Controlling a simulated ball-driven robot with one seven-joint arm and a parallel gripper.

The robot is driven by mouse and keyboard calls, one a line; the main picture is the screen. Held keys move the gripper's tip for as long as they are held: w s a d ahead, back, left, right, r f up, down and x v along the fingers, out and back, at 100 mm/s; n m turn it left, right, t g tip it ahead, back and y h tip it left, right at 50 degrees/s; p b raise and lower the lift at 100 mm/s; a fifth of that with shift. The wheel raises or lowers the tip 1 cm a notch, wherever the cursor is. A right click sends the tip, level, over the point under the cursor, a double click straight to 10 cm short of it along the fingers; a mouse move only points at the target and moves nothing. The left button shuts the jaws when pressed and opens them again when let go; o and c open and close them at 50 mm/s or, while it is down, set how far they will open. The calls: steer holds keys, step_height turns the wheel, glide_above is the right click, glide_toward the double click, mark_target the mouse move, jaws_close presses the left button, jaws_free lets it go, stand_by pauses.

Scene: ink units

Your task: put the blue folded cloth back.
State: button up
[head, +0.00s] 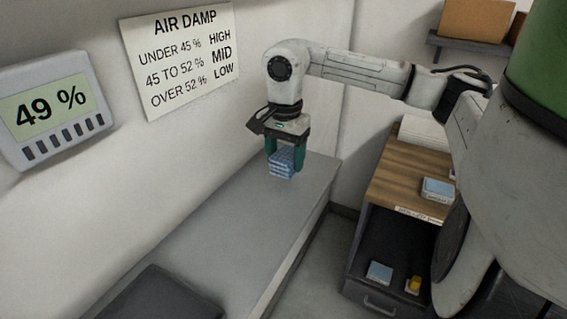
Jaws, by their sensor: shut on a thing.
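The blue folded cloth (281,168) is a small stack of blue and pale layers near the far end of the grey bench top. My gripper (284,160) points down, with its green fingers shut on the cloth from both sides. I cannot tell whether the cloth touches the bench or hangs just above it. A wall display (50,108) reads 49 %. A wall sign (183,58) headed AIR DAMP says under 45 % HIGH, 45 to 52 % MID, over 52 % LOW.
The grey bench (215,225) is mostly bare, with a dark flat thing (160,296) at its near end. A wood-topped cabinet (395,190) at right bears a pale blue box (437,189). Its open lower bay holds another pale blue box (380,272) and a yellow item (413,285).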

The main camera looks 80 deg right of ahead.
mark_target(284, 168)
steer(key=shift+w+d+f, duration=0.15)
steer(key=shift+f, duration=0.05)
steer(key=f+p, duration=0.2)
steer(key=f, duration=0.1)
steer(key=shift+w+d, duration=0.15)
steer(key=shift+d, duration=0.05)
steer(key=shift+f, duration=0.4)
steer(key=shift+f, duration=0.1)
steer(key=o, duration=0.9)
steer(key=shift+o, duration=0.2)
step_height(284, 168, up, 12)
steer(key=b, duration=0.3)
